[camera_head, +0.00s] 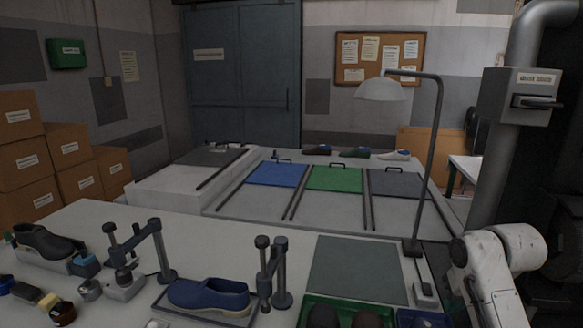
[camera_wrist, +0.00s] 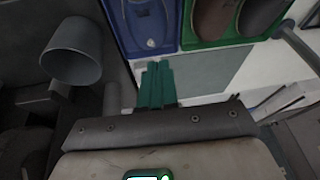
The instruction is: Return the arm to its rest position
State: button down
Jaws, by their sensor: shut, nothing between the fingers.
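My gripper (camera_wrist: 157,86) shows in the wrist view as two teal fingers. They are shut with nothing between them and hang over the area near the trays. My white arm (camera_head: 492,265) is at the right edge of the head view, folded beside the workbench (camera_head: 215,225). The gripper itself is out of sight in the head view. A green tray (camera_wrist: 183,44) with dark brown lasts and a blue tray (camera_wrist: 122,45) with a blue item lie beyond the fingers in the wrist view.
A lamp (camera_head: 437,150) stands at the bench's right, beside a grey mat (camera_head: 355,268). A blue shoe (camera_head: 208,294) sits on a tray between clamp stands. A grey open cylinder (camera_wrist: 72,65) is left of the fingers.

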jog(key=s+a+f+n+y, duration=0.1)
jog(key=s+a+f, duration=0.9)
jog(key=a, duration=0.1)
jog(key=s+f+n+t+h, duration=0.1)
jog(key=s+f, duration=0.1)
jog(key=s, duration=0.7)
jog(key=s+f, duration=0.2)
jog(key=s, duration=0.6)
jog(key=s+f+g+b, duration=0.2)
jog(key=s+f+b, duration=0.3)
jog(key=f, duration=0.3)
jog(key=s+d+f+g+b, duration=0.1)
jog(key=s+f+g+b, duration=0.1)
jog(key=s+f+b, duration=0.3)
notch_tip(320, 180, down, 3)
jog(key=shift+s+r, duration=0.1)
jog(key=shift+s, duration=0.35)
